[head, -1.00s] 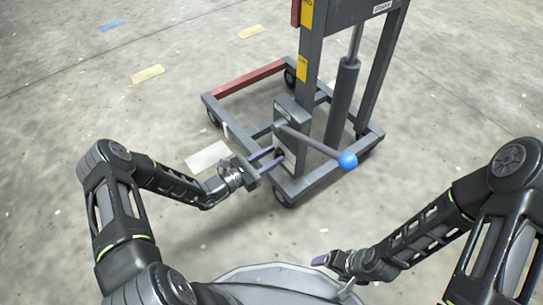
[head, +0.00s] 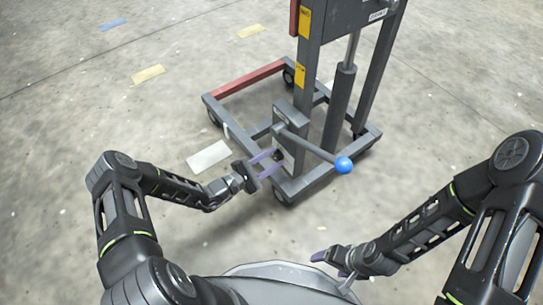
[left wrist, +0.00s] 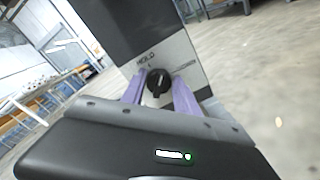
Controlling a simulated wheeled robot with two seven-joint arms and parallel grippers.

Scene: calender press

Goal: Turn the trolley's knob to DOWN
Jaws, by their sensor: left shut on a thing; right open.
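The trolley (head: 297,77) is a grey wheeled frame with a mast and a red bar, at the upper middle of the head view. Its black knob (left wrist: 158,82) sits on a pale plate in the left wrist view, with the word HOLD printed above it. My left gripper (head: 274,163) is at the box on the trolley's near side. Its purple fingers (left wrist: 158,88) are shut on the knob, one on each side. The word DOWN cannot be read. My right gripper (head: 325,263) is open and empty, low in front of my base, away from the trolley.
A grey lever with a blue ball (head: 344,165) sticks out from the trolley's box, to the right of my left gripper. Yellow (head: 148,74) and white (head: 209,157) patches mark the floor. The floor around the trolley is clear.

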